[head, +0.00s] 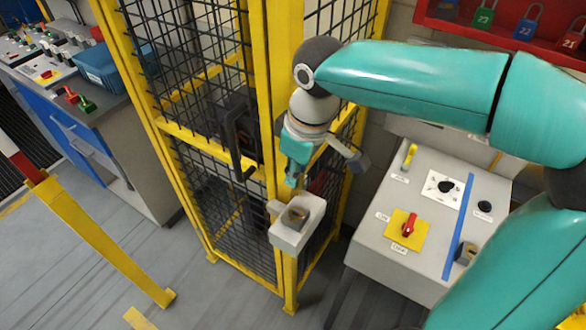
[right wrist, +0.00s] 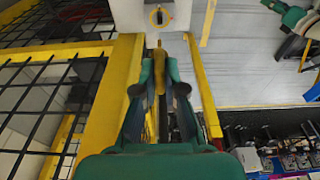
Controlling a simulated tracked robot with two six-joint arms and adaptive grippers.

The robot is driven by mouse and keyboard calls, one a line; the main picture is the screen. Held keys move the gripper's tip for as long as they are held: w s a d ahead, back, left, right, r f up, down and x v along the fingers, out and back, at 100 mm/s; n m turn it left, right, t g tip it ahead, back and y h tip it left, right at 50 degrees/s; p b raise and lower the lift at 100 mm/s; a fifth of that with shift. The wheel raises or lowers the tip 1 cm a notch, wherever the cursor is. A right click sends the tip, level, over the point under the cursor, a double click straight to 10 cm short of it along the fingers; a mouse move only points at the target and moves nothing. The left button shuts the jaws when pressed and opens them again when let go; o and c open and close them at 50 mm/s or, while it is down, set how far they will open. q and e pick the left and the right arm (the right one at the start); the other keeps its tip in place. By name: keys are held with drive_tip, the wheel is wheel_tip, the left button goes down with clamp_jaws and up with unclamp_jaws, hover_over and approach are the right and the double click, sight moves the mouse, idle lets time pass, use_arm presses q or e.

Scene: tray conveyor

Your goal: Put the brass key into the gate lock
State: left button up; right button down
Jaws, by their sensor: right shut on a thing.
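The gate lock (head: 288,238) is a pale grey box on the yellow gate post, with a dark, brass-ringed keyhole on its upper face. It also shows at the top of the right wrist view (right wrist: 178,12), with the round keyhole facing the gripper. My right gripper (head: 292,178) is above the lock in the head view, apart from it. In the right wrist view its fingers (right wrist: 160,82) are shut on the brass key (right wrist: 160,60). The key points toward the keyhole, with a small gap visible between them. The key is hidden in the head view. My left gripper is not in view.
The yellow mesh gate (head: 215,60) with its dark handle (head: 240,130) stands left of the gripper. A control console (head: 385,255) with a red switch (head: 409,225) stands to the right. A red padlock board (head: 465,30) hangs at the upper right.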

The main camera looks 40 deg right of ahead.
sight(296, 192)
drive_tip(key=shift+f, duration=0.1)
drive_tip(key=shift+f+b, duration=2.45)
drive_tip(key=shift+f, duration=0.4)
drive_tip(key=shift+f+b, duration=1.4)
drive_tip(key=shift+f, duration=0.3)
drive_tip(key=c, duration=1.7)
unclamp_jaws()
drive_tip(key=o, duration=0.5)
drive_tip(key=shift+r, duration=0.1)
drive_tip(key=r, duration=0.4)
drive_tip(key=s+r, duration=0.1)
drive_tip(key=r, duration=0.6)
drive_tip(key=shift+s+d+r, duration=0.35)
drive_tip(key=shift+s+d, duration=0.05)
